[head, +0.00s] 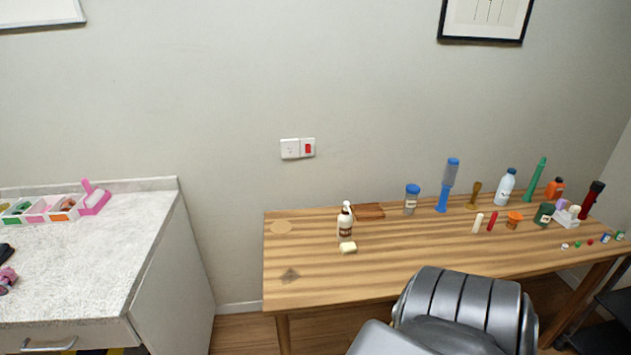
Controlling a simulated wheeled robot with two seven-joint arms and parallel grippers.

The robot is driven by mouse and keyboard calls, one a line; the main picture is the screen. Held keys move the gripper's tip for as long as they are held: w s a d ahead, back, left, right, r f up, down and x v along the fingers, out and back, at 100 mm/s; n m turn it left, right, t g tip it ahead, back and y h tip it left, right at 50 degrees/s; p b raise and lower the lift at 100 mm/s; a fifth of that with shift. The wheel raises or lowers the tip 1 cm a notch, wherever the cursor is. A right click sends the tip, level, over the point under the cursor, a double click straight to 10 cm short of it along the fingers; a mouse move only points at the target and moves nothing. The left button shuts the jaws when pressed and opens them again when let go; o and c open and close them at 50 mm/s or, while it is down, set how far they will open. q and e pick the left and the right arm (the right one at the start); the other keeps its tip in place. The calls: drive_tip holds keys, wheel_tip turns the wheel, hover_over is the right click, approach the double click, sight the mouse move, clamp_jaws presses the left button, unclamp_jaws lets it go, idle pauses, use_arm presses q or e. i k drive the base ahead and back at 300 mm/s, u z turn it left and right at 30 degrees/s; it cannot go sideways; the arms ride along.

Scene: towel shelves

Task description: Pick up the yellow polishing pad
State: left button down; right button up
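Nothing covers either one. Neither of my grippers shows in the head view.
Bottles, tubes and small items, including a blue bottle (449,183), crowd the table's right half. A white counter (95,260) stands left, beyond a gap. The table's front left is mostly clear.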

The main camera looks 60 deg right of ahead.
sight(349, 247)
drive_tip(key=z, duration=0.3)
drive_tip(key=i, duration=0.9)
drive_tip(key=z, duration=0.95)
drive_tip(key=i, duration=0.35)
drive_tip(key=z, duration=0.3)
